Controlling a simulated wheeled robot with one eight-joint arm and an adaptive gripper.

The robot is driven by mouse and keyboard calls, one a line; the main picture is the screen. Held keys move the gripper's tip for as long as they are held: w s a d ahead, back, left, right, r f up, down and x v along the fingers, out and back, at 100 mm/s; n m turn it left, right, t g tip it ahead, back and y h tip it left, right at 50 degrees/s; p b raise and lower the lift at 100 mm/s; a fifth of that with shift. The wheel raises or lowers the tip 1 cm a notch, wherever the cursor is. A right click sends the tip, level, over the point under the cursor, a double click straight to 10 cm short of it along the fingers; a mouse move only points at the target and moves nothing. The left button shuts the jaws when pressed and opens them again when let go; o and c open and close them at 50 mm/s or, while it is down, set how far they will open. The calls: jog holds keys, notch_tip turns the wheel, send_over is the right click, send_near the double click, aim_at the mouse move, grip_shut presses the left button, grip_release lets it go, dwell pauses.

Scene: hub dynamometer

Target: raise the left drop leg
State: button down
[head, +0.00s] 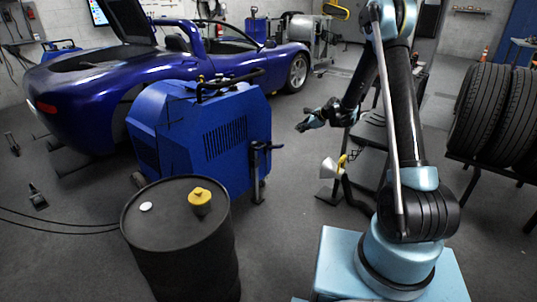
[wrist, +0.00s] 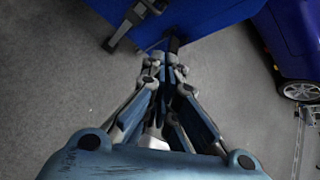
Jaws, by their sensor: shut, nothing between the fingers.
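The blue dynamometer cabinet (head: 205,125) stands on the floor between the car and the black drum. A dark drop leg (head: 255,170) is upright on its near right corner, with a short bar sticking out to the right near its top and its lower end close to the floor. I cannot tell whether it is the left one. My gripper (head: 302,127) is shut and empty, in the air to the right of the cabinet and apart from the leg. In the wrist view my closed fingers (wrist: 165,76) point toward the blue cabinet (wrist: 205,14), where a grey leg-like part (wrist: 130,25) shows.
The black drum (head: 180,240) stands in front of the cabinet, with a yellow-topped container (head: 200,201) on it. A funnel (head: 330,168) is near a dark stand to the right. Tyres (head: 490,115) fill a rack at right. Floor between cabinet and stand is clear.

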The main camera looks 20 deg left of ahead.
jog(key=a+f+m+y, duration=0.1)
jog(key=a+f+m, duration=0.2)
jog(key=f, duration=0.7)
jog(key=w+a+f+m+y, duration=0.1)
jog(key=a+f+m, duration=0.1)
jog(key=a+f, duration=0.6)
jog(key=shift+w+f+m, duration=0.3)
jog(key=shift+f+m, duration=0.1)
jog(key=shift+f, duration=0.45)
jog(key=w+a+f, duration=0.1)
jog(key=w+a, duration=0.2)
jog(key=a, duration=0.5)
jog(key=shift+w+a, duration=0.3)
